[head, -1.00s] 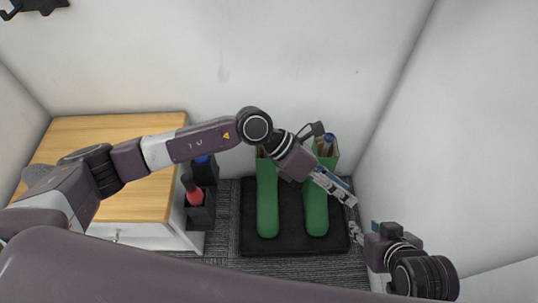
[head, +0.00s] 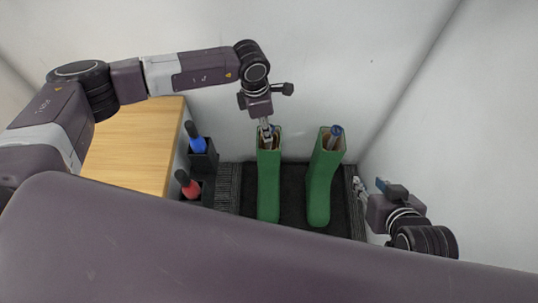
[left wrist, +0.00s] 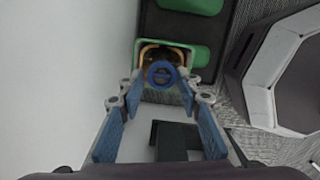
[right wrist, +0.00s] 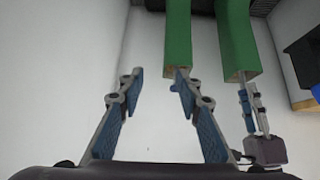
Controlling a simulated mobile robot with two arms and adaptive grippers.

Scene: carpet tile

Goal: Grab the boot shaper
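Two tall green boots stand side by side, the left boot (head: 268,190) and the right boot (head: 319,190). A boot shaper (head: 336,131) with a blue top sticks out of the right boot. My left gripper (head: 265,124) is over the left boot's opening. In the left wrist view, the left gripper (left wrist: 161,100) is open, with its fingers apart on either side of a blue round boot shaper top (left wrist: 162,74) inside the green rim. Contact is not visible. My right gripper (head: 360,189) is right of the boots; in its wrist view (right wrist: 155,75) it is open and empty.
The boots stand on a black tray (head: 295,215). Left of it, black holders hold a blue-handled thing (head: 196,138) and a red-handled thing (head: 187,186), beside a wooden-topped cabinet (head: 130,150). A white wall (head: 440,140) closes the right side.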

